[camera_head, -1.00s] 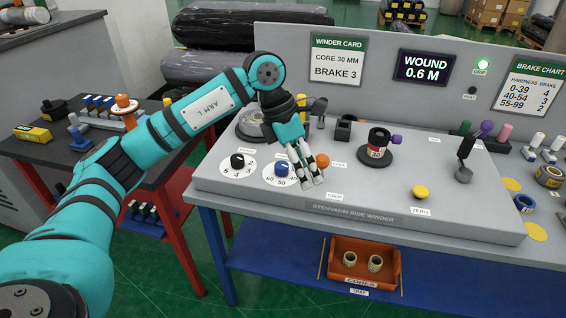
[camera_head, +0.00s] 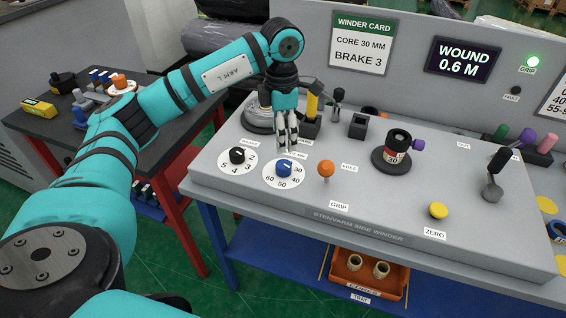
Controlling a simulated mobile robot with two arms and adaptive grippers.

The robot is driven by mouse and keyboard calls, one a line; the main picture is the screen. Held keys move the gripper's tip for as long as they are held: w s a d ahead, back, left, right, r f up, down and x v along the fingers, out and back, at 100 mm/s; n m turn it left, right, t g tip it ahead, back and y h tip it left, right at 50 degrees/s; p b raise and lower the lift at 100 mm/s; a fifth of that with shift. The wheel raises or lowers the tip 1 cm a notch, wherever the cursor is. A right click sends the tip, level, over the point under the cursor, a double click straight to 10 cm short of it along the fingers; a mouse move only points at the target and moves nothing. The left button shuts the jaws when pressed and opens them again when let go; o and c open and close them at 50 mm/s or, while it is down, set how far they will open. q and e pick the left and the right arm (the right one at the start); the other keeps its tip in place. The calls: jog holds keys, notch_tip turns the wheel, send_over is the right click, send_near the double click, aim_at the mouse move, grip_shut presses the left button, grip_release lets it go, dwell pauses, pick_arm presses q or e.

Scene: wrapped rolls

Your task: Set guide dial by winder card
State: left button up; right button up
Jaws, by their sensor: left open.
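The winder card (camera_head: 361,43) on the upright panel reads core 30 mm and brake 3. The guide dial is a blue knob (camera_head: 284,167) on a white disc marked 30, 40, 50 and 60; its exact pointer setting is too small to tell. My left gripper (camera_head: 288,147) is open and empty, fingers pointing down, just above and behind the blue knob. I cannot tell whether it touches the knob. A black knob (camera_head: 237,155) on a disc with smaller numbers sits left of it. My right gripper is not in view.
An orange-topped lever (camera_head: 326,170) stands close right of the dial. Further right are a black roll holder (camera_head: 396,152) marked 30, a yellow button (camera_head: 438,210) and a black-handled lever (camera_head: 497,170). The screen (camera_head: 463,60) reads wound 0.6 m; a green lamp (camera_head: 533,61) is lit.

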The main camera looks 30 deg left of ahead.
aim_at(283, 164)
pick_arm(q)
notch_tip(283, 164, down, 10)
jog(key=shift+w+r+p, duration=0.1)
jog(key=shift+p, duration=0.6)
jog(key=shift+f, duration=0.5)
jog(key=c, duration=1.2)
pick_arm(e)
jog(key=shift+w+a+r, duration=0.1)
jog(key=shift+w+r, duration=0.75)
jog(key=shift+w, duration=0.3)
pick_arm(q)
jog(key=n+b, duration=0.1)
jog(key=n, duration=0.4)
jog(key=shift+d+n, duration=0.1)
jog(key=shift+n, duration=0.2)
jog(key=n, duration=0.4)
jog(key=shift+n+b, duration=0.35)
jog(key=shift+n, duration=0.05)
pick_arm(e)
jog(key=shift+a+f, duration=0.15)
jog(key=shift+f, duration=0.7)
pick_arm(q)
jog(key=shift+n, duration=0.3)
